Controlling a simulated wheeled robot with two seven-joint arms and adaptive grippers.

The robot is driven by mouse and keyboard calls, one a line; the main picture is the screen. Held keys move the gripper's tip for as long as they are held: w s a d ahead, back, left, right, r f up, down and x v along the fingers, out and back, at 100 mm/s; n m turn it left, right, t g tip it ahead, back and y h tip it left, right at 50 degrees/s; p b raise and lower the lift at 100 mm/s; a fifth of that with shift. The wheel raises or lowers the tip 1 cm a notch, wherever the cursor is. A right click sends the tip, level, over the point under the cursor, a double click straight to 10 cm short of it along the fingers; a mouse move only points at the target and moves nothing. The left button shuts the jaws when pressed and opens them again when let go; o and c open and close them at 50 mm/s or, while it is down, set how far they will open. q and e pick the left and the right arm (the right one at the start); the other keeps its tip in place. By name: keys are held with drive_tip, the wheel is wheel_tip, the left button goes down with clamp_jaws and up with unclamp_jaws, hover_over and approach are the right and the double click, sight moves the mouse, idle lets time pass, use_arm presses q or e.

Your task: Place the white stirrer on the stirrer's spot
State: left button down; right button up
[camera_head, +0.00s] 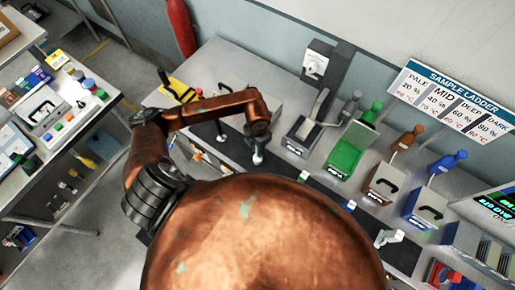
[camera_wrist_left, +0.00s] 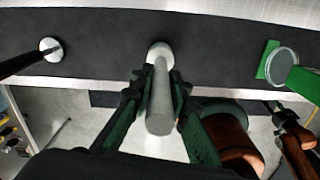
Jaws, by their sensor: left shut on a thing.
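The white stirrer (camera_wrist_left: 160,100) is a pale rod between the fingers of my left gripper (camera_wrist_left: 155,95) in the left wrist view. Its far end has a rounded white head (camera_wrist_left: 160,52) over the dark strip (camera_wrist_left: 110,50); I cannot tell whether it touches. In the head view my left gripper (camera_head: 257,132) is above the strip's back part, with the stirrer (camera_head: 257,158) small below it. I cannot make out the stirrer's spot for certain. My right gripper does not show.
In the wrist view a black rod with a white disc (camera_wrist_left: 50,48) is on the left, and a green piece with a grey disc (camera_wrist_left: 280,66) on the right. In the head view a green bin (camera_head: 347,150), a brown bin (camera_head: 383,184) and a sample ladder sign (camera_head: 455,100) are on the right.

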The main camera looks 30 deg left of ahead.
use_arm(q)
drive_tip(key=shift+f, duration=0.15)
drive_tip(key=c, duration=2.3)
unclamp_jaws()
drive_tip(key=o, duration=0.5)
drive_tip(key=shift+c, duration=0.2)
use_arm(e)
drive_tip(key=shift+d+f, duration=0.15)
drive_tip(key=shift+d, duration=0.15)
